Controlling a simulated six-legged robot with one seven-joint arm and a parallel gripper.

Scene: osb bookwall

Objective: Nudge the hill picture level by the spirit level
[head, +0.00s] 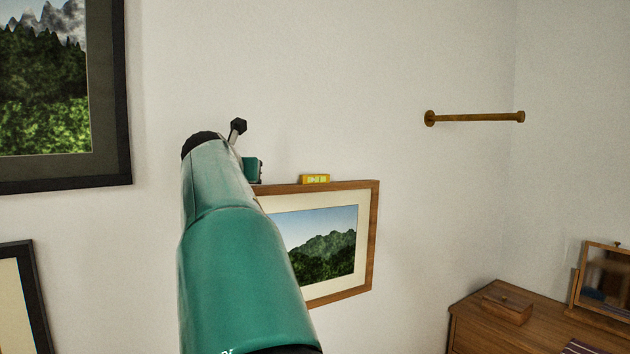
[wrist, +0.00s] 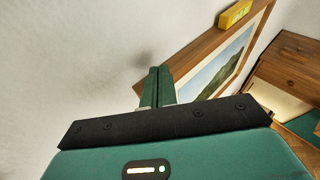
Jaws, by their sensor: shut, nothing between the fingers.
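The hill picture (head: 322,250) hangs on the white wall in a brown wooden frame with a cream mat. My arm hides its left part in the head view. Its top edge rises slightly to the right there; perspective makes the true tilt hard to tell. The yellow spirit level (head: 315,179) rests on the top edge; its bubble is too small to read. In the wrist view the level (wrist: 235,14) is at the top. My gripper (wrist: 155,87) is shut and empty, its fingers together near the frame's left end. I cannot tell whether they touch it.
A large dark-framed landscape (head: 122,90) hangs at upper left, and another dark frame (head: 28,300) at lower left. A wooden dresser (head: 470,310) with a box (head: 507,306) and mirror (head: 605,275) stands lower right.

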